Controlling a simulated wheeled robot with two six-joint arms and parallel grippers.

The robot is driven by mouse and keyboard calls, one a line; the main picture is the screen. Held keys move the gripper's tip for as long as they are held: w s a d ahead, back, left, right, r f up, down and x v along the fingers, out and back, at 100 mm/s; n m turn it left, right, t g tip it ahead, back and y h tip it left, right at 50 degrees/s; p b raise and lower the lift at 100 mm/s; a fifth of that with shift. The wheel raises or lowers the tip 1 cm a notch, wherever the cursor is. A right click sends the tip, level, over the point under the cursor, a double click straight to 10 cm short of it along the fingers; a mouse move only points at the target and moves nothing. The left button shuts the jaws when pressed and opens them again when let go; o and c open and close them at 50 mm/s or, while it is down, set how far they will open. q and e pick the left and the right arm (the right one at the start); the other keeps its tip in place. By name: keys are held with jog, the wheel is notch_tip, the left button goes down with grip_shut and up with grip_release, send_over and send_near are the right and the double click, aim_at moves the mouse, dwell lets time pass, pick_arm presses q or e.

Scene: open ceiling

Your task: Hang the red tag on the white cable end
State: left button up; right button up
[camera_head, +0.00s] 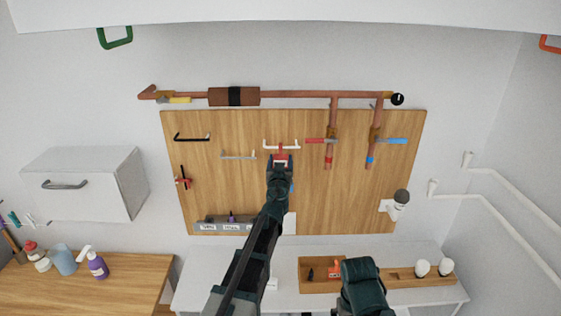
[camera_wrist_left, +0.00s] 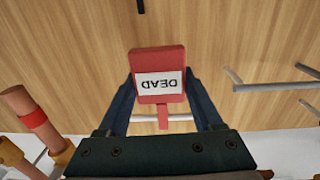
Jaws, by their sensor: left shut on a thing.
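The red tag (camera_head: 281,159) is in my left gripper (camera_head: 280,164), in front of the wooden board. In the left wrist view the tag (camera_wrist_left: 158,62) shows a white label reading DEAD, upside down, between the two fingers of the gripper (camera_wrist_left: 159,92). The white cable end (camera_head: 268,147) is a bracket-like white piece on the board. In the left wrist view its bar (camera_wrist_left: 180,117) runs behind the tag's narrow red stem. The stem overlaps the bar; I cannot tell whether it hooks over it.
A grey cable end (camera_head: 238,157) and a black one (camera_head: 192,137) are left of the white one. Copper pipes with red and blue valve handles (camera_head: 397,141) are to the right. A labelled grey tray (camera_head: 222,226) sits low on the board. A wooden tray (camera_head: 313,287) stands below.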

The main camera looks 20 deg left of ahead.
pick_arm(q)
jog(key=o, duration=1.4)
jog(key=v, duration=1.4)
jog(key=shift+w, duration=0.25)
jog(key=x, duration=1.3)
jog(key=shift+w+a, duration=0.15)
jog(key=shift+w, duration=0.15)
jog(key=shift+s, duration=0.1)
